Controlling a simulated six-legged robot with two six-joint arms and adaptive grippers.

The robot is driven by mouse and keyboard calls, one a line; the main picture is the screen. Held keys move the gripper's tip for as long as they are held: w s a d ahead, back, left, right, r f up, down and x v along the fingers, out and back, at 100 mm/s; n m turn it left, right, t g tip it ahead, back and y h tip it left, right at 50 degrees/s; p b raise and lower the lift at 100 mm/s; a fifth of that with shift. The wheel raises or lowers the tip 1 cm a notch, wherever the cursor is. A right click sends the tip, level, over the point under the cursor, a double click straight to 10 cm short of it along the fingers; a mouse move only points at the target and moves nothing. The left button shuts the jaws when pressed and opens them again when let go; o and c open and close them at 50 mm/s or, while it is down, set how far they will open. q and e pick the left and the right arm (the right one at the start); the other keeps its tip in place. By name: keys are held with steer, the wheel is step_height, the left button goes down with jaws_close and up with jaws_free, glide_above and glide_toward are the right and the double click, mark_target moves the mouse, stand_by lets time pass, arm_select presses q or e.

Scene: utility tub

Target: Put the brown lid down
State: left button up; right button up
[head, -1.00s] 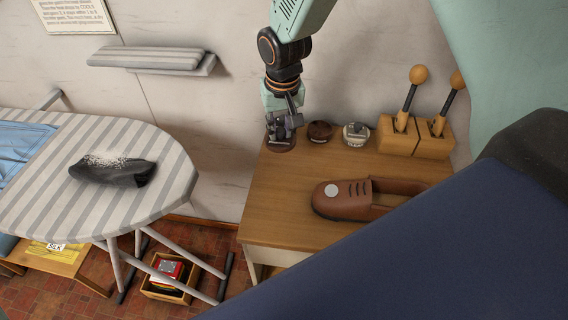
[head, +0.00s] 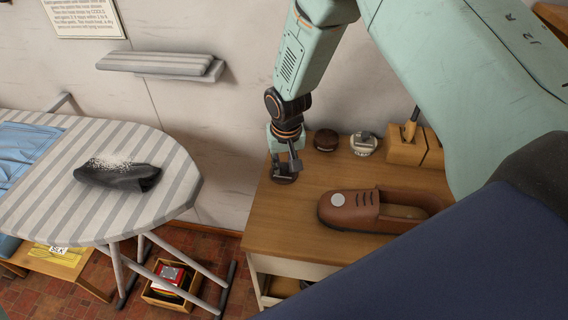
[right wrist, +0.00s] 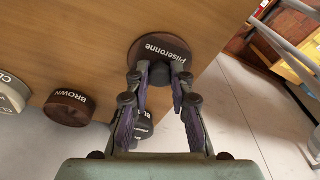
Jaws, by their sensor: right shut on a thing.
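My right gripper (head: 287,164) is shut on the knob of a round, dark brown lid (head: 283,178) at the left part of the wooden counter top (head: 290,225). In the right wrist view the fingers (right wrist: 165,82) grip the knob, and the lid (right wrist: 150,52) bears pale lettering. The lid lies flat, close to the counter's edge; I cannot tell whether it touches the wood. A tin marked BROWN (right wrist: 70,108) stands apart from it and shows in the head view (head: 326,140). My left gripper is out of view.
A pale tin (head: 363,145) and wooden brush blocks (head: 410,150) stand along the wall. A dark tin (right wrist: 143,131) is partly hidden behind my fingers. A brown shoe (head: 350,208) lies to the right. The ironing board (head: 120,215) holds a dark cloth-like item (head: 118,176). Bare wood lies in front.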

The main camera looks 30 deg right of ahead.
mark_target(286, 178)
steer(key=shift+s+f, duration=0.1)
steer(key=o, duration=0.6)
steer(key=shift+o, duration=1.2)
steer(key=shift+r, duration=0.3)
step_height(286, 178, up, 12)
steer(key=s+p, duration=0.1)
steer(key=shift+s+a+f, duration=0.15)
steer(key=shift+s+a, duration=0.05)
steer(key=shift+s, duration=0.1)
steer(key=shift+s, duration=0.1)
